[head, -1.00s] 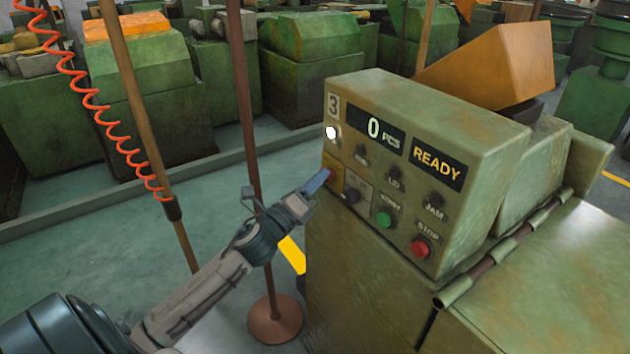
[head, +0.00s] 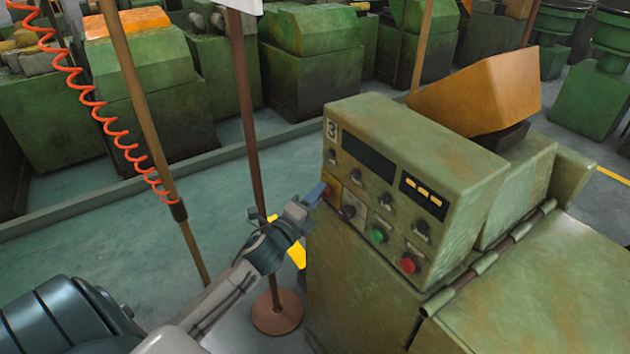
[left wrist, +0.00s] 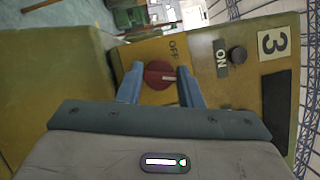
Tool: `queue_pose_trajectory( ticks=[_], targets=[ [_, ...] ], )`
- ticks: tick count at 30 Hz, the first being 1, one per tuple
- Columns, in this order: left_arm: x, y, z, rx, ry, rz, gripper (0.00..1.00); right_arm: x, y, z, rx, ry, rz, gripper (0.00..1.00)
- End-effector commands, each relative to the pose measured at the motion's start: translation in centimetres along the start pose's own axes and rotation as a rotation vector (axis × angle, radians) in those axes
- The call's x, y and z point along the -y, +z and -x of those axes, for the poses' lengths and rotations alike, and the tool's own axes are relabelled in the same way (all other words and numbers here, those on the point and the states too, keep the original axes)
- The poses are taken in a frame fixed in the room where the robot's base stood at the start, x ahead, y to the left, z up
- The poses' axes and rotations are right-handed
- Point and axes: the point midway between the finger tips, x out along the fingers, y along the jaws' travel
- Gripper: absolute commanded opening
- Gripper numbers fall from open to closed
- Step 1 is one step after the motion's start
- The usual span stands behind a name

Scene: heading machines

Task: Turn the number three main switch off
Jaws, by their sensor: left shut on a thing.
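The number three machine's control panel (head: 365,192) carries a "3" plate (head: 332,129), also seen sideways in the left wrist view (left wrist: 272,42). Its red main switch knob (left wrist: 158,74) sits on a yellow plate (left wrist: 148,52) with an OFF label (left wrist: 177,50); an ON label (left wrist: 221,58) is on the panel to the right. My left gripper (head: 321,193) is shut on the knob, one blue finger on each side. The knob's pale mark lies toward the picture's right. The counter display (head: 368,158) and the round lamp (left wrist: 237,55) are dark. My right gripper is out of view.
A green button (head: 377,236) and a red stop button (head: 409,264) are on the same panel. A brown post with a round base (head: 277,312) stands beside my left forearm. A wooden pole (head: 140,105) and a coiled orange hose (head: 92,100) are further left.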

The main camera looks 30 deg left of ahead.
Motion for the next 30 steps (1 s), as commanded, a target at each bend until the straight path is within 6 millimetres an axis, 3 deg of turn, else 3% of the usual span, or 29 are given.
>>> queue_pose_trajectory(
  ticks=[1,12,18,30],
  targets=[
    [1.0,0.3,-0.1,0.001,0.022,0.043,0.1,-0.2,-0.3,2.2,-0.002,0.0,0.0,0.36],
    [0.8,0.2,-0.1,0.001,0.155,0.367,0.1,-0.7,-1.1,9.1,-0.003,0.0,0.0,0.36],
    [0.5,0.2,0.0,0.0,0.225,0.542,0.1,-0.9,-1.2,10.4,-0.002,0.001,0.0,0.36],
    [0.2,0.1,0.0,0.0,0.353,0.847,0.1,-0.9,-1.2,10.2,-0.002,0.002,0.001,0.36]
  ],
)
